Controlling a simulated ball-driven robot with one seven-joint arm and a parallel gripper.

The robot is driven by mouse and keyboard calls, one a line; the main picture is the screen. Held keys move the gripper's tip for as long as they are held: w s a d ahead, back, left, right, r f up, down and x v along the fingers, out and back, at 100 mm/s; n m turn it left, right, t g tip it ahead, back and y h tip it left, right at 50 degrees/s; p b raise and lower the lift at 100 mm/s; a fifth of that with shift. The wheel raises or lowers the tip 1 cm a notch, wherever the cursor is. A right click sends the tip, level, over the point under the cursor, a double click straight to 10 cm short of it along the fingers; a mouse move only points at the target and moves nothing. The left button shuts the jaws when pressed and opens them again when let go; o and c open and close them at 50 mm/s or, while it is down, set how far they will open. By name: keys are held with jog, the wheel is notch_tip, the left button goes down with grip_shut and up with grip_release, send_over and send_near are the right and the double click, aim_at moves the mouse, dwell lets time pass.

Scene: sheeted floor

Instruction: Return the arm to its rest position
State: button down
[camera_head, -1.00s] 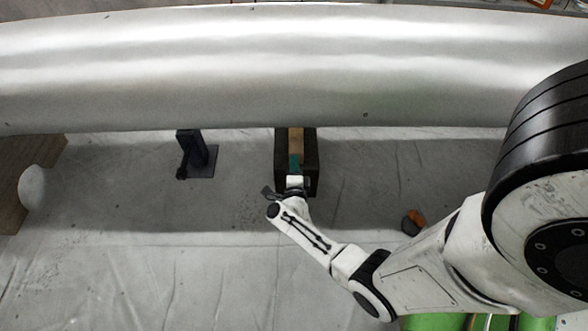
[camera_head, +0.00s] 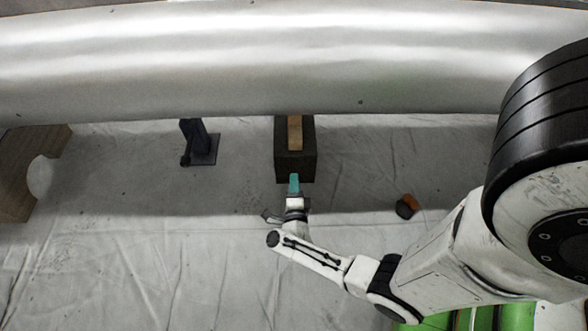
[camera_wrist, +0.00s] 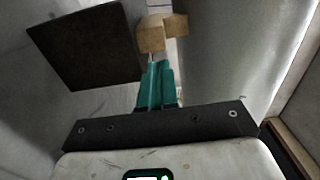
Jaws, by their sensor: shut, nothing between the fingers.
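My gripper (camera_head: 294,184) is in the middle of the head view, on the end of my white arm. Its teal fingers are shut with nothing between them. The fingertips are at the near end of a dark block (camera_head: 295,165) on the sheeted floor; whether they touch it cannot be told. In the wrist view the teal fingers (camera_wrist: 156,78) lie together and point up towards a tan wooden piece (camera_wrist: 152,36).
A large silver cylinder (camera_head: 250,60) spans the back. A dark stand (camera_head: 201,145) stands left of the block, and a notched wooden piece (camera_head: 25,175) is at far left. A small orange and dark object (camera_head: 407,206) lies right. The sheeted floor (camera_head: 120,260) is clear in front.

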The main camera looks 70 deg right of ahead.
jog(key=shift+s+a, duration=0.2)
jog(key=shift+a, duration=0.25)
jog(key=w+a+r+n+t+y, duration=0.3)
jog(key=w+a+n+t+y, duration=0.3)
jog(key=w, duration=0.4)
jog(key=w+a+r+n+g+y, duration=0.1)
jog(key=a+r+n+y, duration=0.1)
jog(key=a+n+y, duration=0.6)
jog(key=w+a+r+n+y, duration=0.1)
jog(key=a+r+n+y, duration=0.1)
jog(key=a+n+y, duration=0.6)
jog(key=s+d+r+n+g+h, duration=0.1)
jog(key=s+r+n+g+h, duration=0.2)
jog(key=s, duration=0.4)
jog(key=s+d+r+n+g+h, duration=0.1)
jog(key=s+d+r+n+g, duration=0.2)
jog(key=s, duration=0.4)
jog(key=s+r+n+g+h, duration=0.2)
jog(key=s+n+g, duration=0.1)
jog(key=s+g, duration=0.25)
notch_tip(320, 180, up, 35)
jog(key=p, duration=3.6)
jog(key=shift+s+t, duration=0.3)
jog(key=shift+t, duration=0.05)
jog(key=shift+r, duration=0.1)
